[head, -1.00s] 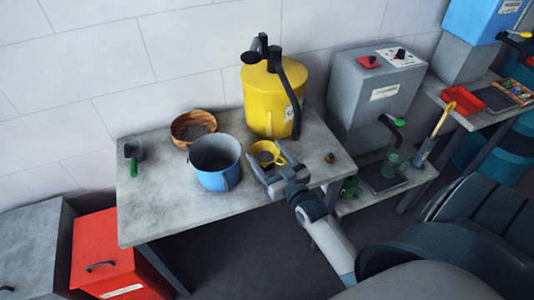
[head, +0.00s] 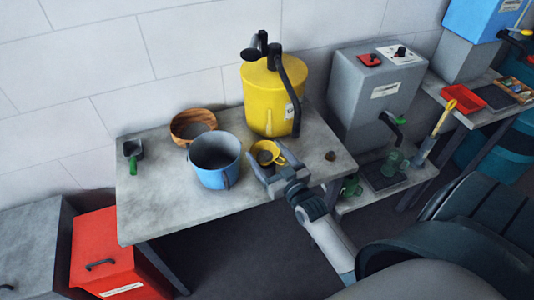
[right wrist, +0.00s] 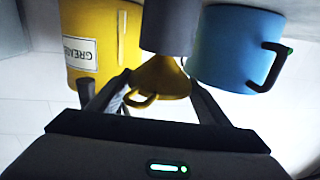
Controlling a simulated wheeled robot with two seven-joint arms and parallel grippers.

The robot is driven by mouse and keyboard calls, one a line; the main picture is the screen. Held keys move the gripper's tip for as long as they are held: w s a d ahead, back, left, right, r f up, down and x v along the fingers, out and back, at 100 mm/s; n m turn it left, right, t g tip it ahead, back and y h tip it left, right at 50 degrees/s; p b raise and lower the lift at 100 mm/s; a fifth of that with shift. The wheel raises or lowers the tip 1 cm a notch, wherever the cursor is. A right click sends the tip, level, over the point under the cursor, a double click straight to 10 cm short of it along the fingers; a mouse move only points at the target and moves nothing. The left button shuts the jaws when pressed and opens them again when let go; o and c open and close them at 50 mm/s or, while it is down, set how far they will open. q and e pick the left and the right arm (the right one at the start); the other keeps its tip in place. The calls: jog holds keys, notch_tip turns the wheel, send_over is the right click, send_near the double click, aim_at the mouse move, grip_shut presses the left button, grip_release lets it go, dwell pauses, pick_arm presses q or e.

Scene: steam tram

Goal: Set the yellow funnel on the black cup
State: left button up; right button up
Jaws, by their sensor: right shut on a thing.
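The yellow funnel (head: 279,148) is at the front of the grey table in the head view, beside the blue pot. It also shows in the right wrist view (right wrist: 162,82), which looks upside down. There its narrow end meets a dark grey cylinder (right wrist: 168,25), which looks like the black cup; whether the spout is inside it or just in front or behind, I cannot tell. In the head view the cup under the funnel is hidden. My right gripper (head: 267,170) is shut on the funnel, with a finger on either side (right wrist: 160,88). My left gripper is not in view.
The blue pot (head: 212,172) stands close left of the funnel. A yellow grease drum (head: 265,95) stands behind it. A wooden bowl (head: 182,120), a dark scoop with a green handle (head: 133,148) and a small brown knob (head: 330,156) are on the table (head: 165,205). Its front left is clear.

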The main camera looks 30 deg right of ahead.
jog(key=shift+f+b, duration=0.7)
jog(key=shift+f, duration=0.4)
dwell(0.3)
jog(key=o, duration=1.1)
jog(key=shift+o, duration=0.2)
jog(key=shift+s, duration=0.25)
jog(key=shift+s+a+r+p, duration=0.1)
jog(key=shift+s+r+p, duration=0.1)
jog(key=shift+s+p, duration=0.4)
jog(key=shift+s+a+r+p, duration=0.1)
jog(key=shift+s+r+p, duration=0.15)
jog(key=shift+s, duration=0.65)
jog(key=shift+s+r+p, duration=0.15)
jog(key=shift+s+p, duration=0.35)
jog(key=shift+s, duration=0.25)
jog(key=shift+r, duration=0.1)
jog(key=shift+r+p, duration=2.9)
